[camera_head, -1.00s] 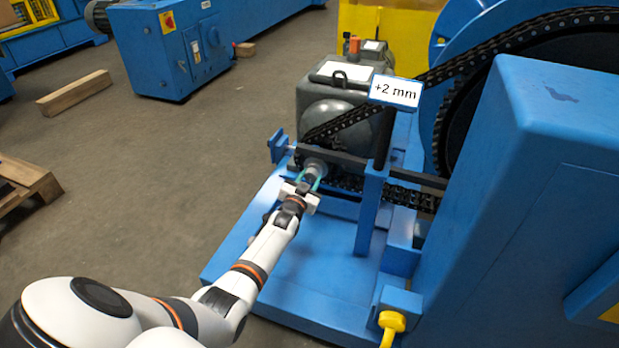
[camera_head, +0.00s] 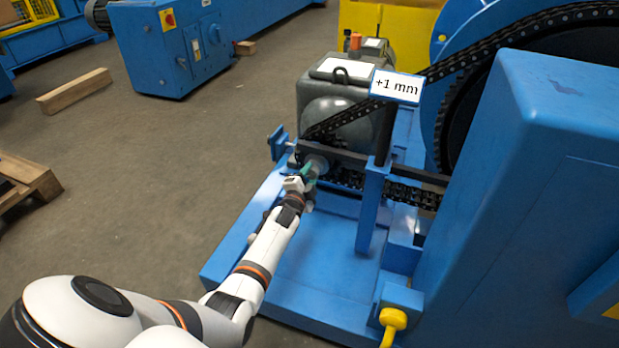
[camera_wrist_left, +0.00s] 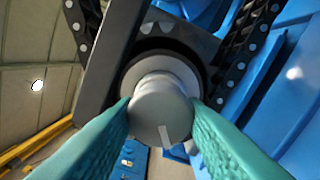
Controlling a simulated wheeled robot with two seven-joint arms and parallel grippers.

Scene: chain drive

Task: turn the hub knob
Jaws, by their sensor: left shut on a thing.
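The hub knob (camera_wrist_left: 160,105) is a light grey round knob with a pale mark line on its face, in the middle of the left wrist view. Behind it is a dark sprocket with the chain (camera_wrist_left: 245,50) running on both sides. My left gripper (camera_wrist_left: 158,118) is shut on the knob, one green fingertip on each side. In the head view the left gripper (camera_head: 307,175) is at the grey hub knob (camera_head: 317,163), at the left end of the chain drive. A sign (camera_head: 396,86) above the chain reads "+1 mm". My right gripper is not in view.
A dark bar (camera_head: 375,163) and a blue post (camera_head: 371,205) stand just right of the knob. A grey motor housing (camera_head: 340,105) is behind it. A yellow handle (camera_head: 393,322) is at the front right.

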